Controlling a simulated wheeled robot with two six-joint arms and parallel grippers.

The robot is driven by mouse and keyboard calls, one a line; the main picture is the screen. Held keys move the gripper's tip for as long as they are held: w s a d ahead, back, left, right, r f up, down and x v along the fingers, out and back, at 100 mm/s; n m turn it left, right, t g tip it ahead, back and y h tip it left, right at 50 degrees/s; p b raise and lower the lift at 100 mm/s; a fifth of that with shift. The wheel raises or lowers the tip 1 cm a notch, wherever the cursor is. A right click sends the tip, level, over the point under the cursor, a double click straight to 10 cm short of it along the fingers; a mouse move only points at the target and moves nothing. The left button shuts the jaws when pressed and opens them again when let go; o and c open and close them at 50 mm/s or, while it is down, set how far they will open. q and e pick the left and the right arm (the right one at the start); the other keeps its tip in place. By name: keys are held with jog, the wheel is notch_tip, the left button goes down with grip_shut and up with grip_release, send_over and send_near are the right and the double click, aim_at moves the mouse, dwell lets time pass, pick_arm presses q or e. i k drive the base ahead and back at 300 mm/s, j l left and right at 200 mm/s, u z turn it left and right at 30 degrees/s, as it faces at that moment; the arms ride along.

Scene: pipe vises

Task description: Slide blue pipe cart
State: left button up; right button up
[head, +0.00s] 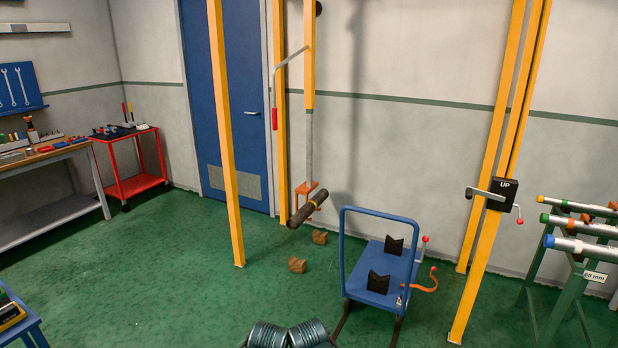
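The blue pipe cart (378,273) stands on the green floor right of the centre in the head view. It has a tall U-shaped push handle at its left end and two black V-shaped supports on its deck, both empty. A small red-knobbed lever and a curved orange piece show at its right side. Neither of my grippers is in view.
Yellow posts stand left (228,150) and right (485,240) of the cart; the right one carries an "UP" crank box (503,193). A pipe rack (545,262) stands far right.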

aim_at(376, 279)
jog(key=i, duration=1.75)
